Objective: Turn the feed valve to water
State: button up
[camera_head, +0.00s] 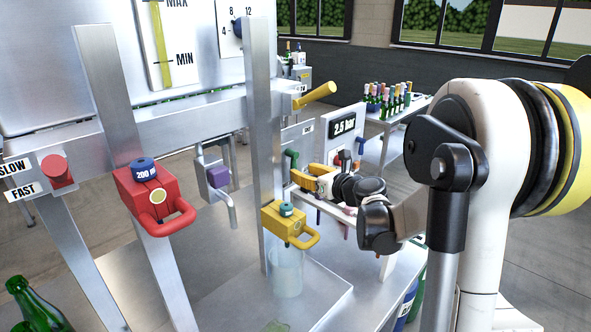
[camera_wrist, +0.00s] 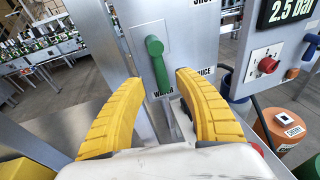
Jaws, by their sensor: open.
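The feed valve's green lever (camera_wrist: 157,66) is on a pale plate in the wrist view. It runs almost straight down from its thick upper end, and its lower end is just above the label "WATER" (camera_wrist: 163,92), partly hidden. A label ending in "UCE" (camera_wrist: 205,71) is to the right, and one cut off by the top edge looks like "SHUT" (camera_wrist: 204,2). My gripper (camera_wrist: 152,72) is open, its yellow fingers on either side of the lever with visible gaps. In the head view the green lever (camera_head: 292,158) is just left of my gripper (camera_head: 306,178).
A pressure panel reading 2.5 bar (camera_head: 344,125), with a red knob (camera_wrist: 267,65), stands to the right. A steel post (camera_head: 264,150) and a yellow handled unit (camera_head: 287,222) are close on the left in the head view. An orange container (camera_wrist: 283,127) is at lower right.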

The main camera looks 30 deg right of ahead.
jog(key=a+v, duration=0.1)
jog(key=v, duration=0.5)
jog(key=shift+d, duration=0.5)
jog(key=shift+s, duration=0.15)
